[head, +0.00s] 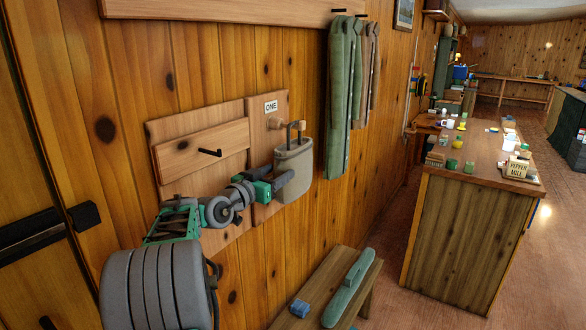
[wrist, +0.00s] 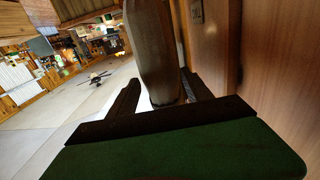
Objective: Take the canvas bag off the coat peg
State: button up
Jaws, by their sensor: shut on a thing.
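The grey-beige canvas bag (head: 294,172) is upright against the wooden peg board in the head view, below the "ONE" label (head: 271,107). My gripper (head: 283,183) is at the bag's lower left side. In the wrist view my gripper's dark fingers (wrist: 163,92) lie on both sides of the bag (wrist: 154,45), shut on it. The fingertips are partly hidden.
Green and brown coats (head: 343,95) hang just right of the bag. A dark hook (head: 210,152) sits on the board to the left. Below is a wooden bench (head: 322,283) with a blue item and a green long object. A cluttered counter (head: 455,230) stands at right, with open floor between.

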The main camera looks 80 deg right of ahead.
aim_at(277, 163)
grip_shut()
jog(key=shift+r, duration=0.1)
jog(key=shift+r+p, duration=0.6)
jog(key=shift+r, duration=0.9)
jog(key=shift+b, duration=0.85)
